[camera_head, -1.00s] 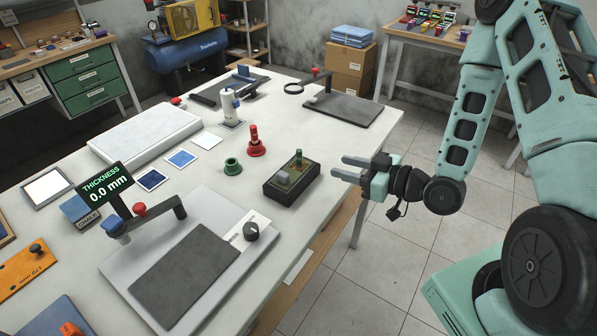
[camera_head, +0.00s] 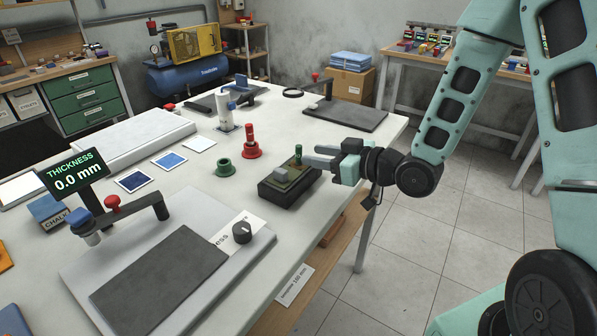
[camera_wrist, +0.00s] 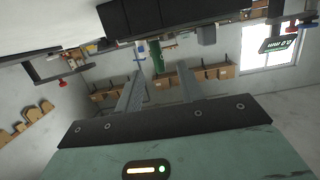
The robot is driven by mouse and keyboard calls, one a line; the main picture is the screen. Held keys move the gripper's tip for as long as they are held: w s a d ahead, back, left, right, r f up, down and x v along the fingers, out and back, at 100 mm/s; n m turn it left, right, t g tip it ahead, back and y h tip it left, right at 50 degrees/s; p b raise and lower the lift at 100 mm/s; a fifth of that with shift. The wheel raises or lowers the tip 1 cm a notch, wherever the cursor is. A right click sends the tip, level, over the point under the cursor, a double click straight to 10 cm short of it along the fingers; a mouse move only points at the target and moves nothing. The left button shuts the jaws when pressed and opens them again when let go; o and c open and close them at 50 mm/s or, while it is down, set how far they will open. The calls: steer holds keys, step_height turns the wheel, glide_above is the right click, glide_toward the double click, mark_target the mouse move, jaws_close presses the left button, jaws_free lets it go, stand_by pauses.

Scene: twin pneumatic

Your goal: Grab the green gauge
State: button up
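A small green upright peg (camera_head: 298,153) stands at the far edge of a dark block (camera_head: 290,184) on the white table; it seems to be the green gauge. It also shows as a green cylinder (camera_wrist: 157,54) beyond my fingers in the wrist view, in line with the gap between them. My gripper (camera_head: 312,155) is open and empty, fingers pointing left toward the peg, just right of it. Contact is not visible. In the wrist view both fingers of my gripper (camera_wrist: 160,82) are spread apart. A separate green ring-like piece (camera_head: 223,167) lies left of the block.
A red piece with an upright handle (camera_head: 250,147) stands behind the block. A grey metal piece (camera_head: 281,174) sits on the block. A thickness gauge stand (camera_head: 188,240) fills the near table. The table's right edge (camera_head: 365,190) lies under my gripper.

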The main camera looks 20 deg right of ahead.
mark_target(299, 150)
steer(key=shift+w+a, duration=0.3)
steer(key=shift+w, duration=0.1)
steer(key=p+x, duration=0.1)
steer(key=x, duration=0.3)
steer(key=shift+w+a+r, duration=0.1)
steer(key=shift+w+a, duration=0.1)
steer(key=shift+w, duration=0.2)
jaws_close()
